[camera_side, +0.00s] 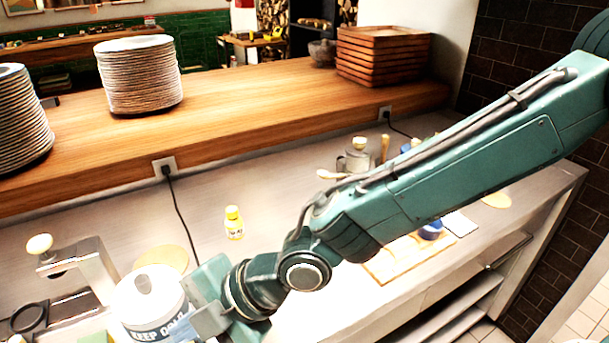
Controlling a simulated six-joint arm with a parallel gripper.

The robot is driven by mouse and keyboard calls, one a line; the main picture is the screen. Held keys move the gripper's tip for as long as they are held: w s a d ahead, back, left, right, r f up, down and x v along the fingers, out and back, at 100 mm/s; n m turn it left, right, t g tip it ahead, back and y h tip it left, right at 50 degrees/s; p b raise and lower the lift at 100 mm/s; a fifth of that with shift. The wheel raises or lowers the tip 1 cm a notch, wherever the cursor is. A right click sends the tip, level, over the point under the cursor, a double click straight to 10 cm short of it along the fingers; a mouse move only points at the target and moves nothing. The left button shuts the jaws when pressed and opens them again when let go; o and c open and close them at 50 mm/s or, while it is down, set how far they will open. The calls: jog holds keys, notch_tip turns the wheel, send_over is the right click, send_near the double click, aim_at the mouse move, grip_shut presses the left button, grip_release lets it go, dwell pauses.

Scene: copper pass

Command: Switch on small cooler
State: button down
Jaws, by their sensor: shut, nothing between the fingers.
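A white round container (146,306) with a knob on its lid and blue lettering that seems to read "KEEP COLD" stands at the lower left; it looks like the small cooler. My gripper (206,310) is at its right side, with the fingers overlapping its edge in the picture. I cannot tell whether they touch it. The gripper is shut and empty. I see no switch on the cooler; its lower part is cut off by the frame.
A yellow bottle (234,223) stands on the counter behind my wrist. A metal fixture with a pale knob (40,244) is left of the cooler. A black cord (178,212) hangs from a wall outlet. Plate stacks (139,75) and wooden trays (382,57) fill the upper shelf.

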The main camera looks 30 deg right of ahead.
jog(key=shift+w+f, duration=0.25)
jog(key=shift+f, duration=1)
jog(key=shift+w+f, duration=0.1)
jog(key=shift+f, duration=0.65)
dwell(2.1)
jog(key=shift+r, duration=0.15)
jog(key=shift+r, duration=0.65)
jog(key=shift+r, duration=0.1)
dwell(0.3)
jog(key=shift+s+r, duration=0.2)
jog(key=shift+r, duration=0.6)
jog(key=shift+s+r, duration=0.2)
jog(key=shift+r, duration=0.6)
jog(key=shift+s+r, duration=0.2)
jog(key=shift+r, duration=0.6)
